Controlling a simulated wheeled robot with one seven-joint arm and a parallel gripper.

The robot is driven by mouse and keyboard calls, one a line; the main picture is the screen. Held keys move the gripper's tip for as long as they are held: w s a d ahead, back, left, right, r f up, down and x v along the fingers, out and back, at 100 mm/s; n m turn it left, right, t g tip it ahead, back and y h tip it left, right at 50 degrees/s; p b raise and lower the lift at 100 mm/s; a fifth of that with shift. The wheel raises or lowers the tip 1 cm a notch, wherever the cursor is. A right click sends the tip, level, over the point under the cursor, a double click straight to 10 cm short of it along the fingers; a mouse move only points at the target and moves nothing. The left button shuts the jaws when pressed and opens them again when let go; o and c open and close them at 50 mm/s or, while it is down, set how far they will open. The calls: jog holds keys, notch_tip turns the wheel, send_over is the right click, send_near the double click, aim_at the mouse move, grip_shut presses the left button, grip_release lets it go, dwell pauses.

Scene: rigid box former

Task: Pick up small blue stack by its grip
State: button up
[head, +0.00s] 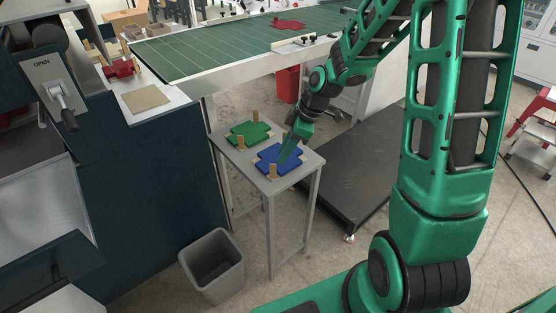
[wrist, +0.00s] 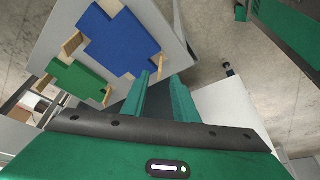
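The small blue stack (head: 268,156) is a flat, cross-shaped blue piece lying on a small grey table (head: 307,163). It has wooden upright grips at its edges, one at the front (head: 272,171) and one at the back. In the wrist view the blue stack (wrist: 122,43) fills the upper middle, with one wooden grip (wrist: 154,61) just beyond my fingertips. My gripper (head: 285,157) points down over the stack's right side. In the wrist view its two green fingers (wrist: 162,76) are apart with nothing between them. Whether the fingertips touch the stack cannot be told.
A similar green stack (head: 248,132) with wooden grips lies beside the blue one. A grey bin (head: 212,262) stands on the floor in front of the table. A dark cabinet (head: 150,180) is close on the left. A dark low platform (head: 345,185) lies to the right.

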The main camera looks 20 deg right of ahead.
jog(key=shift+x, duration=3.7)
jog(key=shift+s+d, duration=0.1)
jog(key=shift+c, duration=0.7)
grip_shut()
